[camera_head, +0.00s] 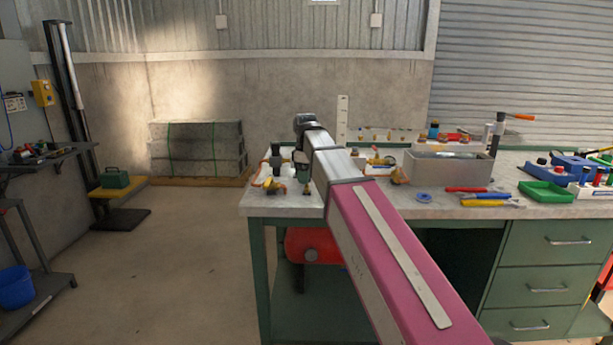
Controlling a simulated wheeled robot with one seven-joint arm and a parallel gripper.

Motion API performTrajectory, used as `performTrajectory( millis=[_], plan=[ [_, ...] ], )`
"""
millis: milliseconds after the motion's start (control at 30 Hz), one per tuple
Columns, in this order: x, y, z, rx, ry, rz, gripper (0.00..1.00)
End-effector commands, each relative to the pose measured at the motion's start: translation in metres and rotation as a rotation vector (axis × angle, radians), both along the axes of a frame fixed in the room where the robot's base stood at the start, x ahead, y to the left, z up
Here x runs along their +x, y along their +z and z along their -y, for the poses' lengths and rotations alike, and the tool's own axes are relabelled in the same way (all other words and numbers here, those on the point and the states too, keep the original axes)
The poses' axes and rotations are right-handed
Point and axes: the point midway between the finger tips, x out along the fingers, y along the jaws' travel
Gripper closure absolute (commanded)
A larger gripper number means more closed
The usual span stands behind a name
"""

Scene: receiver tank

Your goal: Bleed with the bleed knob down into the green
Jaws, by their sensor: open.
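A red receiver tank (310,246) lies under the left end of the workbench, partly hidden by my arm and the bench. I cannot make out a bleed knob or a green gauge zone; they are hidden or too small to tell. My arm reaches from the lower right to the bench's left end. My gripper (303,176) is open over that end, small and mostly hidden by my arm. Small dark, white and orange fittings (264,178) stand just left of it. I cannot tell whether it touches any of them.
The grey-topped workbench (440,207) holds a metal bin (447,168), several hand tools (488,201) and a green tray (546,192). A white upright strip (342,120) stands behind my arm.

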Motion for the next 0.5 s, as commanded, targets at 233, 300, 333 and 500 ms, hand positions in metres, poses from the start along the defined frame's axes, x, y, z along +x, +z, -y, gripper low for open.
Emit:
performTrajectory(
  millis=[233,300,333,500],
  plan=[
    [0.0001,-0.0020,0.0000,0.000,0.000,0.000,0.43],
    [0.0001,-0.0019,0.0000,0.000,0.000,0.000,0.43],
    [0.0002,-0.0018,0.0001,0.000,0.000,0.000,0.53],
    [0.0002,-0.0017,0.0001,0.000,0.000,0.000,0.93]
  ],
)
